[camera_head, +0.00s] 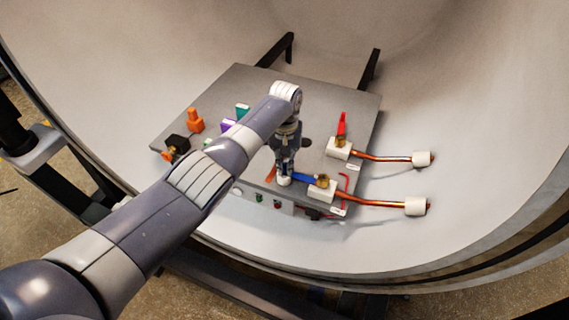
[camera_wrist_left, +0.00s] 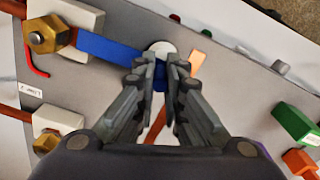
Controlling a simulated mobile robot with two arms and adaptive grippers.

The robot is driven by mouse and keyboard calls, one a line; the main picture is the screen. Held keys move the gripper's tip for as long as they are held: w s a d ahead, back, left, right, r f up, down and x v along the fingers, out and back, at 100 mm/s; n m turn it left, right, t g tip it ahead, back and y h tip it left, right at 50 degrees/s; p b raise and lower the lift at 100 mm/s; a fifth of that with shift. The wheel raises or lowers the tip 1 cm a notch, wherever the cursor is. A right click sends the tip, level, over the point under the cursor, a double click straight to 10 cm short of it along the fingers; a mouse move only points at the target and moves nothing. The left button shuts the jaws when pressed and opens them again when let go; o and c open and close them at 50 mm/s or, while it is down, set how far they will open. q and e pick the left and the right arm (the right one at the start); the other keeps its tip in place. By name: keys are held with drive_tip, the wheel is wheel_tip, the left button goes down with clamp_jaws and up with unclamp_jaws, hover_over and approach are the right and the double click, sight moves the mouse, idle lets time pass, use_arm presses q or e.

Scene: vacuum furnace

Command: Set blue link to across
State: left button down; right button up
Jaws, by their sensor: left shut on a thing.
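The blue link (camera_head: 304,177) is a flat blue strip. One end sits at a brass nut (camera_head: 323,181) on a white block, and it runs left from there to my left gripper. In the left wrist view the blue link (camera_wrist_left: 108,49) runs from the brass nut (camera_wrist_left: 48,35) to the fingertips. My left gripper (camera_head: 285,180) is shut on its free end; the fingers (camera_wrist_left: 165,72) hide part of that end. A white round post (camera_wrist_left: 160,48) shows just behind the fingertips. My right gripper is not in view.
A grey plate (camera_head: 230,85) lies inside the pale curved furnace wall. A red link (camera_head: 342,123) points away from a second brass nut (camera_head: 339,142). Copper rods (camera_head: 385,158) run right from the white blocks. An orange part (camera_head: 195,121) and a black part (camera_head: 177,142) stand at left.

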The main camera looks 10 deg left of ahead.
use_arm(q)
drive_tip(key=c, duration=1.6)
unclamp_jaws()
drive_tip(key=shift+s+r, duration=0.1)
wheel_tip(320, 180, up, 12)
